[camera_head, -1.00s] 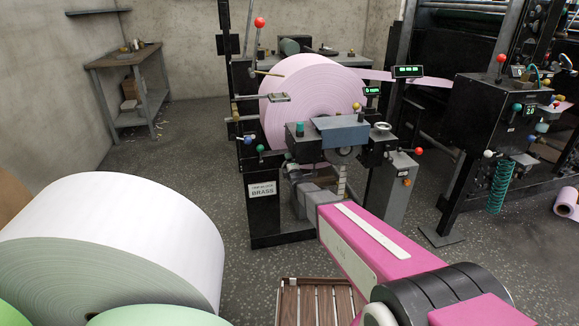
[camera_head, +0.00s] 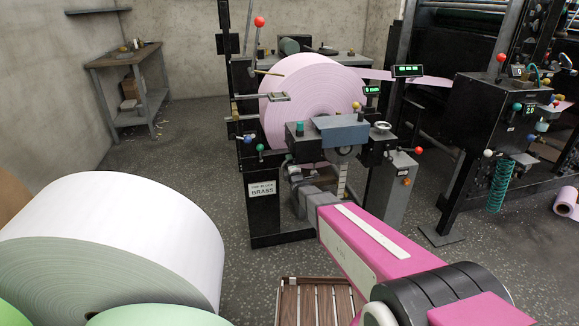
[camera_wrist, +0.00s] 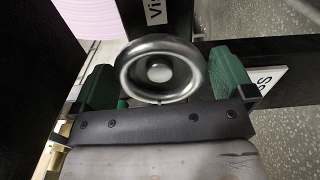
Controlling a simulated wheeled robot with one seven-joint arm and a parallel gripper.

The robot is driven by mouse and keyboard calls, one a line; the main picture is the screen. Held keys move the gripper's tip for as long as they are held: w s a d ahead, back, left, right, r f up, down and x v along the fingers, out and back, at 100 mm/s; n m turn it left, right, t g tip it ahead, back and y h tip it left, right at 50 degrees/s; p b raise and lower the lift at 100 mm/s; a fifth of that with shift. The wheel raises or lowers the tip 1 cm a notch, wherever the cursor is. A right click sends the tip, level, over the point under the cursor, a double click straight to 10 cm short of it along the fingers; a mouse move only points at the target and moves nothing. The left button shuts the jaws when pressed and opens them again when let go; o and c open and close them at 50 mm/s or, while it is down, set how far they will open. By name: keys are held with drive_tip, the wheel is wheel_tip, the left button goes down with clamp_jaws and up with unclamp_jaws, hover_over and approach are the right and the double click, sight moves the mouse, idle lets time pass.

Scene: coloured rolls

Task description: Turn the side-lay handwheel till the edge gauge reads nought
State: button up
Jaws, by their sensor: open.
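In the wrist view a dark metal handwheel (camera_wrist: 182,84) with a pale hub sits between the two green fingers of my gripper (camera_wrist: 163,78). The jaws are open, with one finger on each side of the rim. I cannot tell whether either finger touches it. In the head view my gripper (camera_head: 296,172) is at the black unit in front of the pink roll (camera_head: 300,100). A small green-lit readout (camera_head: 372,90) stands on the frame at the roll's right, and a larger one (camera_head: 408,71) is above it. Their digits are too small to read surely.
A white roll (camera_head: 120,230) fills the near left. A slatted wooden pallet (camera_head: 315,300) lies in front. A black machine box (camera_head: 495,110) stands at right, and a workbench (camera_head: 125,60) at the back left. Speckled floor is clear at the left and middle.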

drive_tip(key=v, duration=0.8)
drive_tip(key=shift+s+d, duration=0.1)
drive_tip(key=s+d+f+m+g+h, duration=0.4)
drive_tip(key=s+d+m+g, duration=0.5)
drive_tip(key=d+m, duration=0.35)
drive_tip(key=s+d+m+g, duration=0.4)
drive_tip(key=s, duration=0.4)
drive_tip(key=s+d+r+m+g+h, duration=0.1)
drive_tip(key=s+d+m+g, duration=0.3)
drive_tip(key=s, duration=0.3)
drive_tip(key=shift+s+r+m, duration=0.2)
drive_tip(key=shift+s+m, duration=0.2)
drive_tip(key=shift+m, duration=0.25)
